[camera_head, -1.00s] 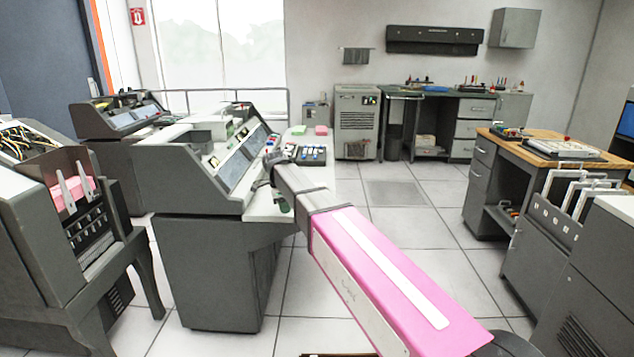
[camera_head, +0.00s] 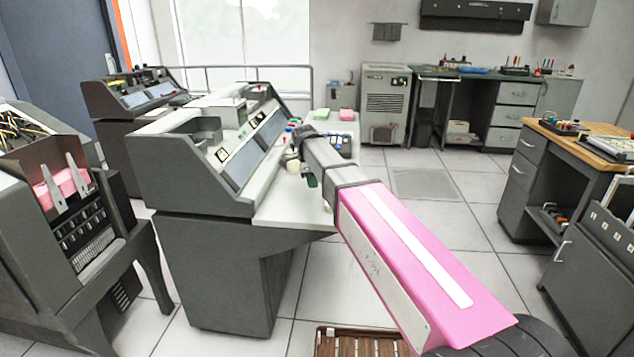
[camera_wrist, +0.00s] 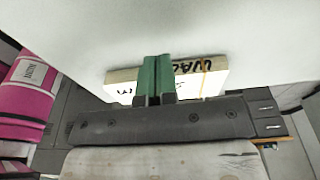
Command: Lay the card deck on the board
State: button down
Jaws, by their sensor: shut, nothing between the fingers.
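A cream card deck (camera_wrist: 205,82) with dark handwriting and a thin yellowish band shows in the wrist view, against a plain pale surface. My gripper (camera_wrist: 158,80) has green fingers, closed together in front of the deck's middle and hiding part of it. Nothing is held between them; I cannot tell whether they touch the deck. In the head view my gripper (camera_head: 311,179) is at the near edge of the console's white worktop (camera_head: 292,205). My arm hides part of that area, and the deck is not clear there. I cannot identify the board with certainty.
A grey console (camera_head: 200,180) stands left of my arm. A card machine (camera_head: 75,220) with pink cards is at far left. A wood-topped desk (camera_head: 580,140) stands right. A brown slatted item (camera_head: 350,342) lies low in front. Open tiled floor (camera_head: 435,215) lies between.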

jog(key=d, duration=0.9)
jog(key=shift+s+d, duration=0.2)
jog(key=shift+s, duration=0.05)
jog(key=shift+d+f, duration=0.15)
jog(key=shift+d, duration=0.05)
jog(key=shift+f, duration=0.7)
